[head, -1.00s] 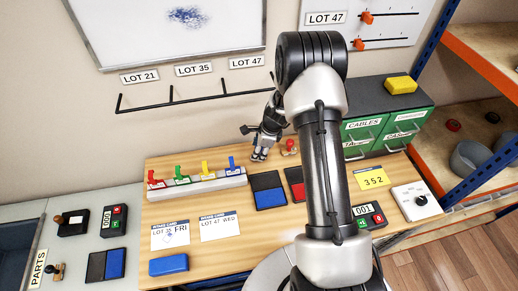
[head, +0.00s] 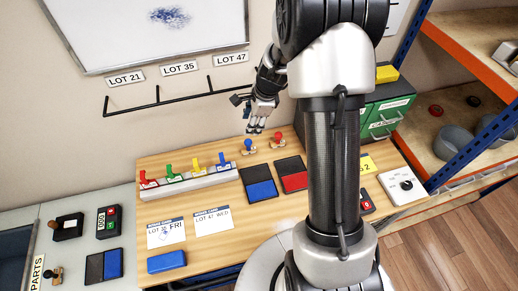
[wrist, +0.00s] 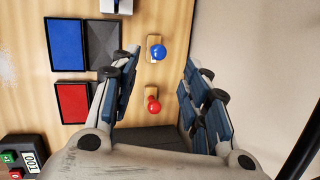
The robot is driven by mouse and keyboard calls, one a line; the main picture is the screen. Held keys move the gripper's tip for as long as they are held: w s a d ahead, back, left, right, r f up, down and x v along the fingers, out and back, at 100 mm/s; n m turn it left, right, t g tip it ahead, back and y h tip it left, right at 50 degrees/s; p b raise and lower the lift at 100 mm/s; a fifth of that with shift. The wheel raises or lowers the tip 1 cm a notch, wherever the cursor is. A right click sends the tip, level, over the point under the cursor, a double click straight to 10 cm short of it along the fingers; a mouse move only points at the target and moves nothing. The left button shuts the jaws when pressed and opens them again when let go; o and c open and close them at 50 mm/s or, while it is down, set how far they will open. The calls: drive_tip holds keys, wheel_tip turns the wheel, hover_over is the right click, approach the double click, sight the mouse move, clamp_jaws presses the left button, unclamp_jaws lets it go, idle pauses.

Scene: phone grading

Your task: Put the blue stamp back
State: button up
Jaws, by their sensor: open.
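The blue stamp (head: 248,147), a blue knob on a small wooden base, stands upright on the wooden table behind the blue ink pad (head: 261,190). The red stamp (head: 277,140) stands just to its right, behind the red ink pad (head: 293,181). My gripper (head: 256,130) is open and empty above the table, over the stamps and clear of them. In the wrist view the blue stamp (wrist: 156,52) shows between the spread fingertips, and the red stamp (wrist: 152,104) shows nearer the palm.
A rack of coloured clips (head: 187,180) stands left of the pads. Green drawers (head: 385,115) stand to the right, partly hidden by my arm. The wall is close behind the stamps.

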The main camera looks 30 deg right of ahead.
drive_tip(key=s+a+r+n, duration=0.5)
drive_tip(key=s+r+n, duration=0.1)
drive_tip(key=r, duration=0.3)
drive_tip(key=s+a+r+n, duration=0.4)
drive_tip(key=s+r+n, duration=0.15)
drive_tip(key=r, duration=0.35)
drive_tip(key=s+a+r+n+t+h, duration=0.1)
drive_tip(key=s+r+n, duration=0.1)
drive_tip(key=s+n, duration=0.3)
drive_tip(key=s+a+r+n, duration=0.1)
drive_tip(key=s+n, duration=0.4)
drive_tip(key=s, duration=0.7)
drive_tip(key=shift+a+r+t+h, duration=0.25)
drive_tip(key=shift+r+t+h, duration=0.15)
drive_tip(key=shift+r, duration=0.1)
